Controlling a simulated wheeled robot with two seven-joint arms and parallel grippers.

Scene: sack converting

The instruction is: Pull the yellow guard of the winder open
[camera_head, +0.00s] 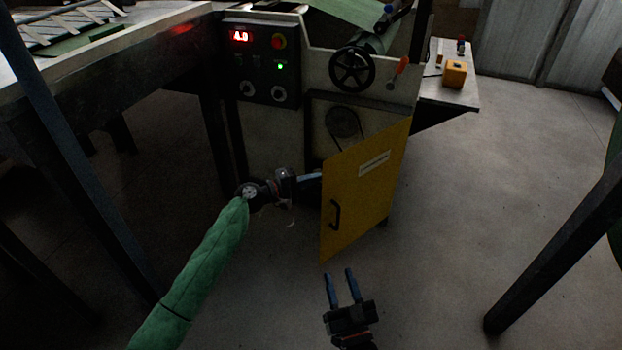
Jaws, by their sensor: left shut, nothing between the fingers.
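The yellow guard (365,195) of the winder (362,75) stands swung out on its right edge, with the opening behind it partly uncovered. A belt and pulley (342,124) show in that opening. A black handle (335,215) is on the guard's front face near its left edge. My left gripper (318,177) is shut and empty, with its fingertips at the guard's free left edge, above the handle. I cannot tell whether they touch it; the tips may be partly behind the guard. My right gripper (339,274) is open and empty, below the guard, in front of it.
A control panel (259,62) with a red display and a red button is left of the opening. A black handwheel (352,68) is above it. A side table (453,92) at the right bears a yellow box (455,74). Dark posts stand left and right. The floor (440,240) right of the guard is clear.

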